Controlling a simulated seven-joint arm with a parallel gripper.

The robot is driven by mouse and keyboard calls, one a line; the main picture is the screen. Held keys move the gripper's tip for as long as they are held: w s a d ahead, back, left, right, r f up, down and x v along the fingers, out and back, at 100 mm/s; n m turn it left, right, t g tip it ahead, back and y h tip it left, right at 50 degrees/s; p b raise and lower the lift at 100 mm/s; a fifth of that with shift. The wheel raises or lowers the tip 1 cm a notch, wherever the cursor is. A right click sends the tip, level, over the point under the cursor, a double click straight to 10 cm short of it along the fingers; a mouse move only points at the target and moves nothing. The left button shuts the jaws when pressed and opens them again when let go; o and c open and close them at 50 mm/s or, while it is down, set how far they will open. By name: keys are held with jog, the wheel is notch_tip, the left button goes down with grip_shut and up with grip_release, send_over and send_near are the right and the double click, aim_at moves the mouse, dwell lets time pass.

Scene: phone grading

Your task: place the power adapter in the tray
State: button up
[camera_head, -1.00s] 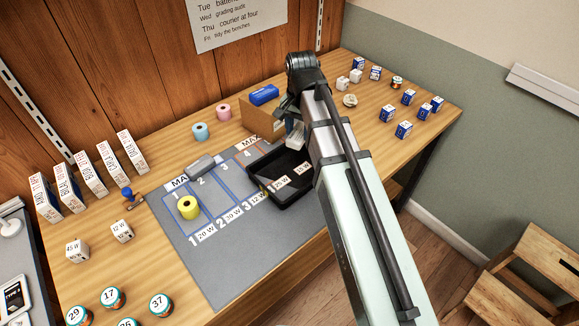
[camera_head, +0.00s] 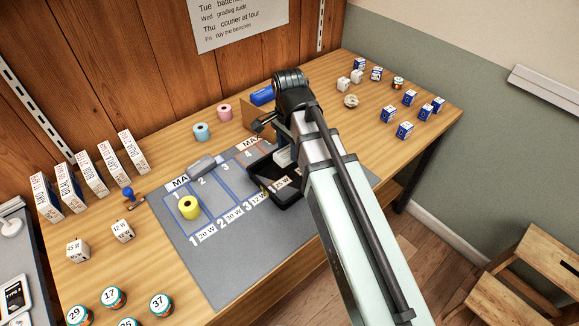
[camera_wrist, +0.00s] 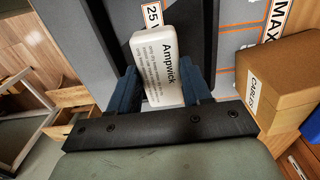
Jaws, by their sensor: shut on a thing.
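My gripper (camera_wrist: 159,88) is shut on a white power adapter (camera_wrist: 162,66), with a dark blue finger on each side. The adapter's printed face reads "Ampwick". In the head view the adapter (camera_head: 284,156) shows only in part, at the back of the black tray (camera_head: 268,187), with my arm covering the tray's right side. In the wrist view the adapter is in front of the tray's dark wall (camera_wrist: 116,28) and a "25 W" label. I cannot tell whether the adapter touches the tray.
A brown carton (camera_head: 251,118) stands close behind the tray and at the right in the wrist view. Small blue-and-white boxes (camera_head: 404,130) stand at right.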

aim_at(289, 150)
jog(key=shift+f, duration=4.25)
jog(key=shift+f, duration=0.15)
jog(key=o, duration=1.2)
jog(key=shift+c, duration=0.2)
jog(key=shift+r, duration=6.15)
